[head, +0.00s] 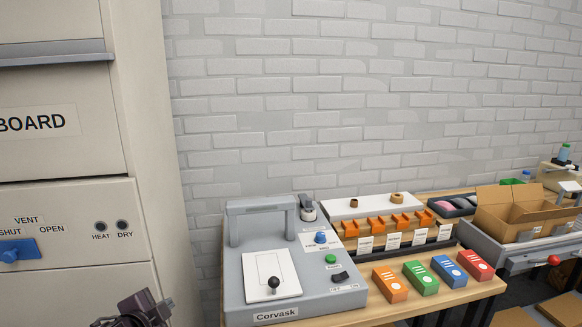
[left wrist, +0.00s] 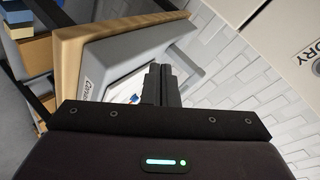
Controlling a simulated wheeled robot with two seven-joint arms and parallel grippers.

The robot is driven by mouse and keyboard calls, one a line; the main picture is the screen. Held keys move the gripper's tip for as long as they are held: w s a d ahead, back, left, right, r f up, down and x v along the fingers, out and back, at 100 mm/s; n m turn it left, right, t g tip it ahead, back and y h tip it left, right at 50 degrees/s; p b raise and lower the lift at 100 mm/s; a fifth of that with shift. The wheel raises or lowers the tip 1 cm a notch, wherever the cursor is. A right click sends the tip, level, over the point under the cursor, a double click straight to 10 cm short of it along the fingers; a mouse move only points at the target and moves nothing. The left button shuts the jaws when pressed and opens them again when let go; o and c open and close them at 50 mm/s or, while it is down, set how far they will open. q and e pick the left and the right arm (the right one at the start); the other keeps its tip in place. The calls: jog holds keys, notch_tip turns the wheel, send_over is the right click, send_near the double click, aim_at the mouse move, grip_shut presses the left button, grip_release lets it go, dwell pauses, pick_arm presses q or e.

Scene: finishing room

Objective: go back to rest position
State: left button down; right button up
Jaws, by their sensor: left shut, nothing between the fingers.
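My left gripper (head: 146,309) shows at the bottom edge of the head view, left of the bench and in front of the beige cabinet. In the left wrist view its two dark fingers (left wrist: 161,86) are together, with nothing held between them. The gripper is apart from the grey Corvask machine (head: 262,294), whose side also shows in the left wrist view (left wrist: 95,72). My right gripper is in neither view.
The beige cabinet (head: 60,85) with a blue vent handle (head: 18,252) stands at left. The wooden bench (head: 400,308) carries colored boxes (head: 421,278) and a rack with orange clips (head: 385,224). A cardboard box (head: 520,217) stands at right. A white brick wall is behind.

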pick_arm(q)
jog(key=s+d+f+n+g, duration=0.3)
jog(key=s+f, duration=0.1)
jog(key=s, duration=0.5)
jog(key=s+d+f+n+g, duration=0.3)
jog(key=s+n, duration=0.1)
jog(key=s, duration=0.4)
jog(key=s+d+f+n+g, duration=0.3)
jog(key=s+d+f, duration=0.1)
jog(key=s, duration=0.5)
notch_tip(320, 180, down, 31)
jog(key=s+g, duration=0.1)
jog(key=s, duration=0.2)
jog(key=s+a+f, duration=0.2)
jog(key=s+f, duration=0.6)
jog(key=s, duration=0.1)
jog(key=s+a+f+g, duration=0.1)
jog(key=s+a+f, duration=0.1)
jog(key=s+f, duration=0.7)
jog(key=shift+s+g, duration=0.15)
jog(key=shift+g, duration=0.15)
jog(key=shift+a, duration=0.1)
